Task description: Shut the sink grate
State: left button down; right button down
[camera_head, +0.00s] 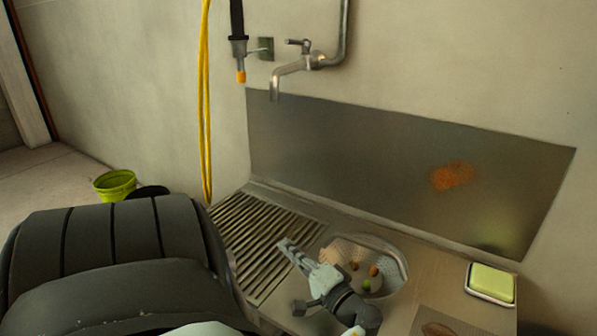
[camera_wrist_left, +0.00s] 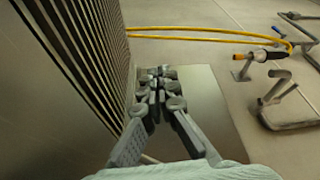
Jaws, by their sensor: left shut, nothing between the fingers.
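The sink grate (camera_head: 255,235), a panel of parallel dark and light slats, lies at the left part of the sink counter in the head view. Its slats also fill the upper left of the left wrist view (camera_wrist_left: 85,35). I cannot tell whether it lies fully flat or is slightly raised. My left gripper (camera_head: 286,245) is shut and empty, its fingertips pointing up-left over the right part of the grate. In the left wrist view the fingertips (camera_wrist_left: 155,76) show against the metal panel, right of the slats. Contact with the grate cannot be told. My right gripper is not in view.
A round strainer basin (camera_head: 390,262) with small scraps is right of the grate, partly behind my left gripper. A tap (camera_head: 290,68) and yellow hose (camera_head: 205,110) are on the wall. A soap dish (camera_head: 491,284) sits at right. A green bucket (camera_head: 115,185) stands far left.

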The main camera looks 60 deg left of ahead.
pick_arm(q)
jog(key=shift+s+f, duration=0.1)
jog(key=shift+f, duration=0.05)
dwell(0.3)
notch_tip(320, 180, up, 10)
dwell(0.4)
